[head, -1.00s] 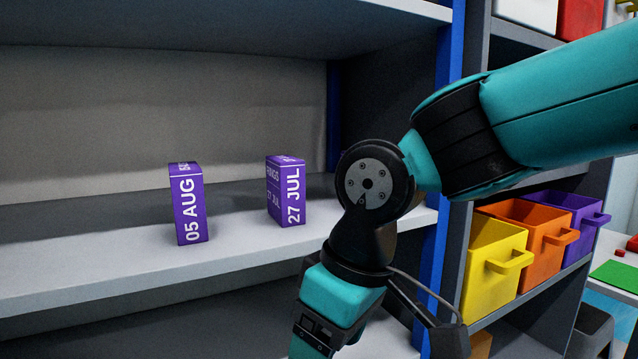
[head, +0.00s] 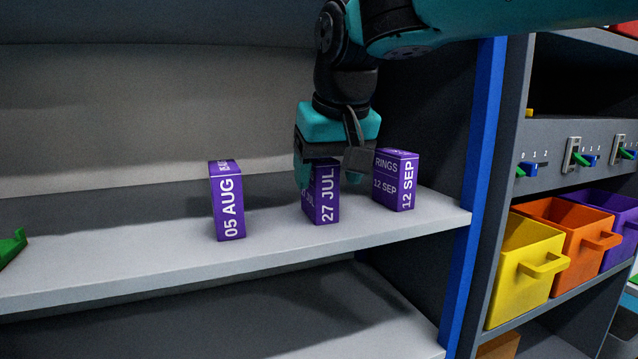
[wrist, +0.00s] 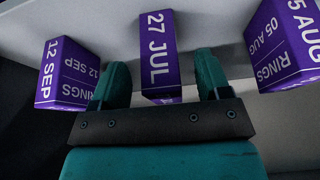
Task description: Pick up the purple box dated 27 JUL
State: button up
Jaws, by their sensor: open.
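The purple box dated 27 JUL (head: 326,200) stands upright on the shelf, between two other purple boxes. In the wrist view the 27 JUL box (wrist: 160,50) lies between the two teal fingers. My gripper (head: 320,180) points down over this box, and its fingers hide the box's upper part in the head view. In the wrist view my gripper (wrist: 163,82) is open, with a finger on each side of the box and gaps showing. The box dated 05 AUG (head: 228,205) stands to the left. The box dated 12 SEP (head: 396,182) stands to the right.
The boxes stand on a light grey shelf (head: 130,257). A blue upright (head: 478,150) bounds it on the right. Beyond are yellow (head: 520,275), orange (head: 572,240) and purple (head: 612,212) bins. A green object (head: 12,247) shows at the left edge. The shelf's left part is mostly clear.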

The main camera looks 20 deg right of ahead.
jog(key=w, duration=0.1)
jog(key=w+p, duration=0.1)
jog(key=w, duration=0.2)
jog(key=shift+w+d+f, duration=0.1)
jog(key=shift+w+f, duration=0.25)
jog(key=shift+w, duration=0.05)
jog(key=shift+f, duration=0.25)
jog(key=c, duration=1.1)
jog(key=shift+r, duration=0.15)
